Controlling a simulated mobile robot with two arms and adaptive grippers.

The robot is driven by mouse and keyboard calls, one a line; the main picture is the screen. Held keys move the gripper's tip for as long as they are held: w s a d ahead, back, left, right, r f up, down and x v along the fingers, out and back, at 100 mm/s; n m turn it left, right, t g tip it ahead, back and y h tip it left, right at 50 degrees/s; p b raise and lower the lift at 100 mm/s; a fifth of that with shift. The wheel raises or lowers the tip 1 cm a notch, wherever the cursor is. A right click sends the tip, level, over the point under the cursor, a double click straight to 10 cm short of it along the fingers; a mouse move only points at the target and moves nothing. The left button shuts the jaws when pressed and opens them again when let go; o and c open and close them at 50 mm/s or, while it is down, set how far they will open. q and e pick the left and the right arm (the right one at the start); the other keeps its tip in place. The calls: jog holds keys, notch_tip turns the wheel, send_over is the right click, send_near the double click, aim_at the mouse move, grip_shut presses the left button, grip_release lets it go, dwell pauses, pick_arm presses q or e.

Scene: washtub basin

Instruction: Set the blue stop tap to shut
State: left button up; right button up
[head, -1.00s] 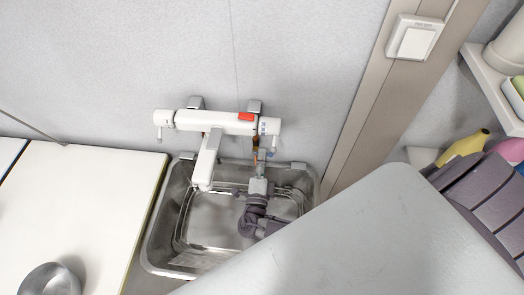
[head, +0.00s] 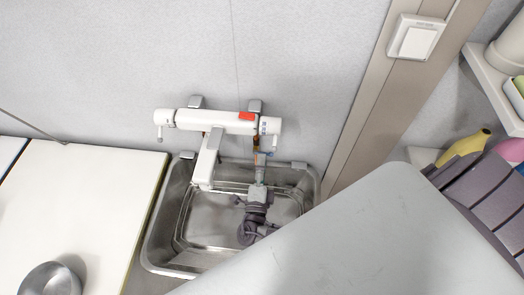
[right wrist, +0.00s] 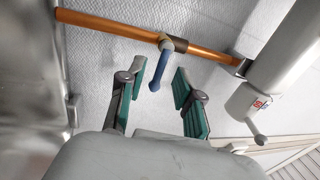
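The blue stop tap (right wrist: 160,68) is a short blue lever on a dark collar around a copper pipe in the right wrist view. The lever points away from the collar, across the pipe's line. My right gripper (right wrist: 160,82) is open, with one green-padded finger on each side of the lever's free end. I cannot tell whether a finger touches it. In the head view my right gripper (head: 260,170) is over the basin, below the mixer's right end; the copper pipe (head: 257,146) shows just above it, and the lever is not clear there. My left gripper is out of view.
The white mixer tap (head: 222,122) with a red mark is on the wall above the steel washtub basin (head: 165,225). A white counter (head: 85,200) with a metal bowl (head: 50,280) is at left. A brown post (head: 370,115) stands at right.

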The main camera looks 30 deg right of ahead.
jog(key=v, duration=0.9)
jog(key=shift+s+a, duration=0.25)
jog(key=shift+s, duration=0.05)
